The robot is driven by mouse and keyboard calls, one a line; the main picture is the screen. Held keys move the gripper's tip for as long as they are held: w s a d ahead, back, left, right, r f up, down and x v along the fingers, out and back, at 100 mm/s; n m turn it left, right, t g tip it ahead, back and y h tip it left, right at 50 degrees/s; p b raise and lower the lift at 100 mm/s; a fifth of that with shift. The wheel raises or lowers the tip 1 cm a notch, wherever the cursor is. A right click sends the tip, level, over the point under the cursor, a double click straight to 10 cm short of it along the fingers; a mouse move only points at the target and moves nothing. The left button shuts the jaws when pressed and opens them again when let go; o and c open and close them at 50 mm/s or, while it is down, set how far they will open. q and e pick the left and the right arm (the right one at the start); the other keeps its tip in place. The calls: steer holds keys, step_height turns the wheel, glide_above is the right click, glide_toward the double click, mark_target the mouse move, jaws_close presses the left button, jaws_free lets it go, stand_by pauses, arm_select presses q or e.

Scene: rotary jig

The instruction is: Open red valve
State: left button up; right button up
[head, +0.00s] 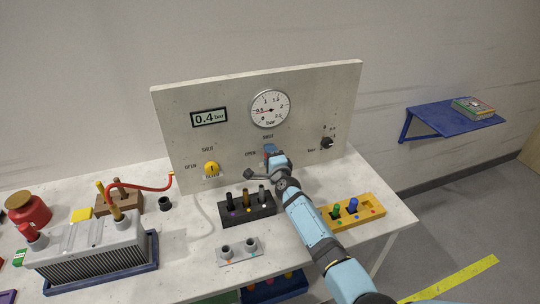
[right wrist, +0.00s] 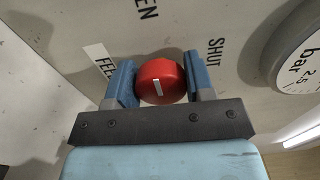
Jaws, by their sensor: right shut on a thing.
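The red valve (right wrist: 161,80) is a round knob with a short white line, on the upright panel (head: 330,85). In the right wrist view its line runs nearly up and down the picture. The word OPEN stands above the knob there and SHUT to its right. My right gripper (head: 271,152) is at the panel below the gauge; its two blue fingers also show in the right wrist view (right wrist: 161,84), shut on either side of the red knob. In the head view the gripper hides most of the knob. My left gripper is not in view.
A yellow knob (head: 211,169) sits left on the panel and a black knob (head: 327,143) right. The round gauge (head: 270,109) and a 0.4 display (head: 209,117) are above. A black peg block (head: 248,209) and yellow block (head: 352,211) stand on the table (head: 190,262).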

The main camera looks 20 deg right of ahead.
stand_by(0.3)
steer(key=o, duration=0.9)
steer(key=shift+s, duration=0.15)
steer(key=shift+s+p, duration=0.3)
steer(key=shift+p, duration=0.05)
steer(key=s+p, duration=0.1)
steer(key=s, duration=0.3)
steer(key=s+p, duration=0.2)
steer(key=s, duration=0.2)
steer(key=s+p, duration=0.2)
steer(key=s, duration=0.3)
steer(key=shift+d, duration=0.25)
